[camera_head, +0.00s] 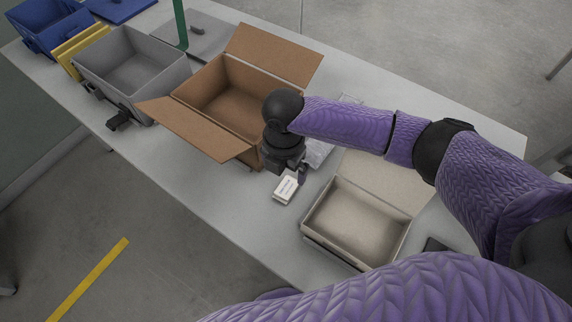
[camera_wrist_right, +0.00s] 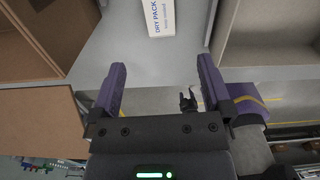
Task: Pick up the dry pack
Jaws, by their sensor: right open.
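The dry pack (camera_head: 286,189), a small white box with printed text, lies on the grey table between the brown cardboard box and the beige box. It also shows in the right wrist view (camera_wrist_right: 149,16), with "DRY PACK" on its face, at the top beyond my fingertips. My right gripper (camera_head: 301,176) is just beside and above the pack, on its far side. In the wrist view its two purple fingers (camera_wrist_right: 163,70) are apart with nothing between them.
An open cardboard box (camera_head: 228,97) with spread flaps stands left of my right gripper. An open beige box (camera_head: 357,222) stands to the right. A clear bag (camera_head: 319,153) lies partly behind my arm. Grey (camera_head: 131,66) and blue (camera_head: 48,27) bins stand farther left. The table's front edge is near the pack.

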